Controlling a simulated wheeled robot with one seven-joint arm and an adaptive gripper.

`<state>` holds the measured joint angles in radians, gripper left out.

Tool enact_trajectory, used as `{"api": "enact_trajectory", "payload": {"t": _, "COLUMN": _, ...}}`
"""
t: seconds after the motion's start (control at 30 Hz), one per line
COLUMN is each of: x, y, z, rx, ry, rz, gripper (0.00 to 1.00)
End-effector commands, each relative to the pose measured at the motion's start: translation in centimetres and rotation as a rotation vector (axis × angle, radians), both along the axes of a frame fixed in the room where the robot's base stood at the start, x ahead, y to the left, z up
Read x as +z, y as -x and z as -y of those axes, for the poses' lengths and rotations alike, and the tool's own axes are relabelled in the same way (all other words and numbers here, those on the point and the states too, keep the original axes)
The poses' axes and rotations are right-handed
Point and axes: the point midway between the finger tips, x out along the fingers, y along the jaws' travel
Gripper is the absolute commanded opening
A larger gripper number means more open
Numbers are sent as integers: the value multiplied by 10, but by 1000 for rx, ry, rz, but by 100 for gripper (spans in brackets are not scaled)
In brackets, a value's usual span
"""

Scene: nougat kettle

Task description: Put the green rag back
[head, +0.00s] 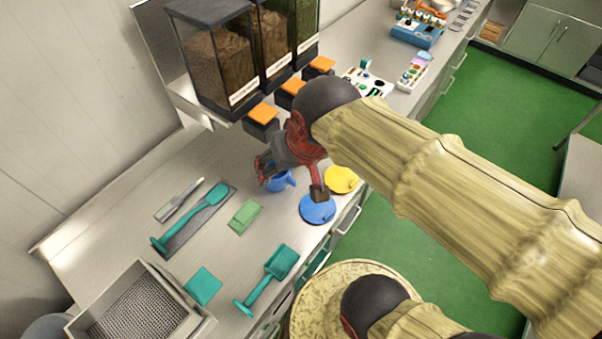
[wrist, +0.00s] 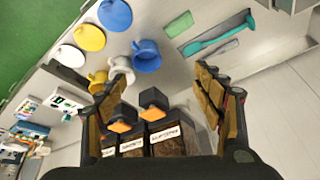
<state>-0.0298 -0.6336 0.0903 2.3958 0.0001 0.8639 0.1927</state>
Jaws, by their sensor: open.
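A light green, flat, folded-looking piece (head: 245,217) lies on the steel counter, left of and nearer than the blue mug; it also shows at the top of the wrist view (wrist: 179,25). A flat teal square (head: 203,286) lies by the mesh-bottomed tray. I cannot tell for sure which of the two is the rag. My gripper (head: 265,171) is open, above the counter by the blue mug (head: 281,183). In the wrist view nothing sits between its fingers (wrist: 163,70), and the mug (wrist: 147,56) shows beyond them. The gripper is apart from both green pieces.
A teal spatula (head: 207,208) lies on a grey mat, with a scraper (head: 180,198) beside it. A teal scoop (head: 267,279) lies near the front edge. Blue (head: 317,210) and yellow (head: 341,179) lids, a mesh tray (head: 187,330) and dispensers (head: 222,65) border the work area.

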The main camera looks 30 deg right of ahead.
Motion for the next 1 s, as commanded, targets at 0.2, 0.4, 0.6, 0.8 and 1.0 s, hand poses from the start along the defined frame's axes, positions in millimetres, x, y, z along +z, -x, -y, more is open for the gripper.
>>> {"api": "enact_trajectory", "payload": {"t": 0.2, "x": 12, "y": 37, "z": 8, "rx": 124, "ry": 73, "rz": 62, "gripper": 67}}
{"api": "enact_trajectory", "payload": {"t": 0.4, "x": 12, "y": 41, "z": 9, "rx": 146, "ry": 86, "rz": 67, "gripper": 67}}
{"api": "enact_trajectory", "payload": {"t": 0.6, "x": 11, "y": 41, "z": 9, "rx": 144, "ry": 85, "rz": 67, "gripper": 67}}
{"api": "enact_trajectory", "payload": {"t": 0.8, "x": -6, "y": 41, "z": 9, "rx": 143, "ry": 85, "rz": 67, "gripper": 67}}
{"api": "enact_trajectory", "payload": {"t": 1.0, "x": -48, "y": 41, "z": 9, "rx": 143, "ry": 85, "rz": 67, "gripper": 67}}
